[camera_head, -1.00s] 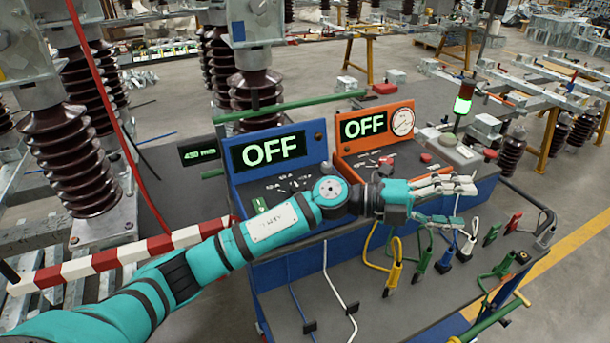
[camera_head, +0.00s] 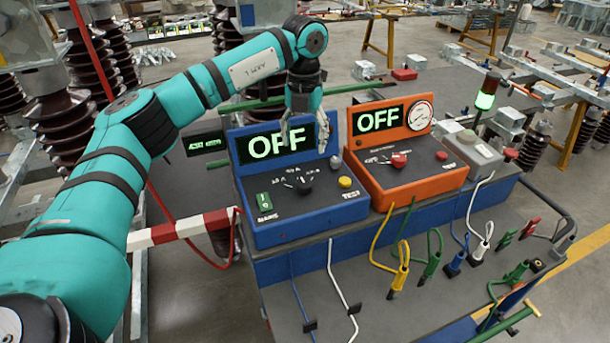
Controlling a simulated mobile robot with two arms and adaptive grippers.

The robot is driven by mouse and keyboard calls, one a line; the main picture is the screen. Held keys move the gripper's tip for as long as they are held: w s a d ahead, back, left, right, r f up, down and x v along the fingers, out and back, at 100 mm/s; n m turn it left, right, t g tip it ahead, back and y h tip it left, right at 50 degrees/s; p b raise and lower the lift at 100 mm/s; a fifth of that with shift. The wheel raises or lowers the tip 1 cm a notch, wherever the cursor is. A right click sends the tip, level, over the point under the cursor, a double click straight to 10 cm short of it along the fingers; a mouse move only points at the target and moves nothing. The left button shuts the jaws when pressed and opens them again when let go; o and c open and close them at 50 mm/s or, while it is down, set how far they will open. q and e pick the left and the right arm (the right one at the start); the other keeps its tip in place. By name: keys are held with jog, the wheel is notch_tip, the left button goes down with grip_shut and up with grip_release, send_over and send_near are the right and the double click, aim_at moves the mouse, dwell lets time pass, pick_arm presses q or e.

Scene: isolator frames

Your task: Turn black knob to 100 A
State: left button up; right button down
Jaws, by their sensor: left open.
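The black knob (camera_head: 304,184) sits in the middle of the sloped panel of the blue box (camera_head: 275,237). White scale marks surround it, too small to read. The blue box's display (camera_head: 276,143) reads OFF in green. My left gripper (camera_head: 305,146) hangs from above in front of that display, fingers pointing down and spread apart. It is open and empty, above the knob and apart from it. My right gripper is not in view.
A green switch (camera_head: 264,200) and a yellow button (camera_head: 345,182) flank the knob. The orange box (camera_head: 405,183) with a red knob (camera_head: 399,160) and a gauge stands to the right, display OFF. Coloured cables and clamps lie along the front. A signal lamp (camera_head: 485,99) glows green.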

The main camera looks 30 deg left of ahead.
aim_at(305, 181)
pick_arm(q)
notch_tip(305, 181, down, 11)
jog(key=p, duration=0.3)
jog(key=shift+f, duration=0.1)
jog(key=shift+f+p, duration=0.3)
jog(key=shift+f, duration=0.3)
jog(key=c, duration=1.2)
